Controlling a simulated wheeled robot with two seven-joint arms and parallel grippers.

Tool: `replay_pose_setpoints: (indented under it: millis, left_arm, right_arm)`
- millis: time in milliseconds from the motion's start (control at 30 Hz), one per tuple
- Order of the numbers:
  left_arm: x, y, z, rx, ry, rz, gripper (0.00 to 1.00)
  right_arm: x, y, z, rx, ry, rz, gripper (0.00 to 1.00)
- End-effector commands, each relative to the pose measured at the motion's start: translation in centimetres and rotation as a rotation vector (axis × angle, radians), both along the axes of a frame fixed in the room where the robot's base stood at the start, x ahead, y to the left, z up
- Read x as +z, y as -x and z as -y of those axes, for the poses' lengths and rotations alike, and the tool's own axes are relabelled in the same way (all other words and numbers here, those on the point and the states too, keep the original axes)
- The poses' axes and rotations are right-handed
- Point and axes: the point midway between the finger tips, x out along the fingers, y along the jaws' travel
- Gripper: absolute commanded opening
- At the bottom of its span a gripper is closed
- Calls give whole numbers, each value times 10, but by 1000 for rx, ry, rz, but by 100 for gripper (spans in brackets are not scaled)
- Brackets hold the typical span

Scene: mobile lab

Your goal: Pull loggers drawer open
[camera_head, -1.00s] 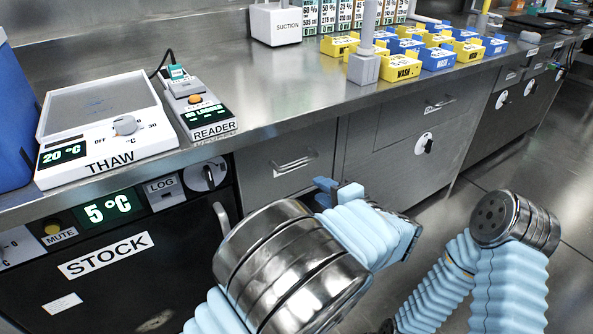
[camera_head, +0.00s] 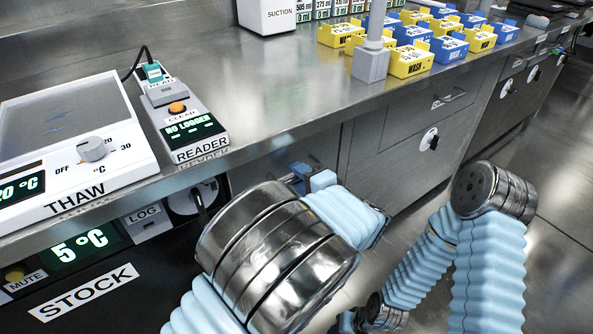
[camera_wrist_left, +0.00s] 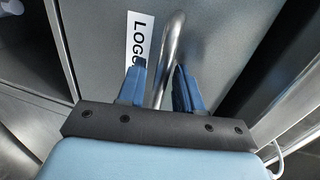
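The loggers drawer (camera_head: 318,148) is a grey metal front under the counter, mostly hidden behind my left arm in the head view. In the left wrist view its front (camera_wrist_left: 225,40) carries a partly covered white label (camera_wrist_left: 138,38) reading "LOGG…" and a round metal bar handle (camera_wrist_left: 172,45). My left gripper (camera_wrist_left: 160,70) has its blue fingers apart, one on each side of the handle, with gaps showing. In the head view the left gripper (camera_head: 311,178) is at the drawer front, and the handle is hidden. My right arm hangs at the right; its gripper is not clearly visible.
The counter above holds the THAW unit (camera_head: 70,130), the READER (camera_head: 186,128), a suction box (camera_head: 268,15) and several blue and yellow racks (camera_head: 410,60). Below are the STOCK unit (camera_head: 85,292) and a cabinet with a lock knob (camera_head: 430,139). Floor is free at right.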

Motion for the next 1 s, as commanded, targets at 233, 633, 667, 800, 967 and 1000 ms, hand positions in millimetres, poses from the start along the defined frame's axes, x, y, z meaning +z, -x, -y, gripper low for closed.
replay_pose_setpoints:
  millis: [233, 633, 667, 800, 967, 1000]
  left_arm:
    - [0, 0, 0, 0, 0, 0, 26]
    - [0, 0, 0, -1, 0, -1, 0]
    - [0, 0, 0, -1, 0, -1, 0]
    - [-1, 2, 2, -1, 0, -1, 0]
    - [-2, 14, 11, -4, 0, -1, 0]
    - [-2, 19, 15, -4, 0, -2, 0]
  right_arm:
    - [0, 0, 0, 0, 0, 0, 43]
    - [0, 0, 0, 0, 0, 0, 43]
    - [0, 0, 0, 0, 0, 0, 43]
    - [-1, 0, 0, 0, 0, 0, 43]
    - [-5, 0, 1, -1, 1, 0, 43]
    - [-6, -1, 1, -3, 2, 1, 43]
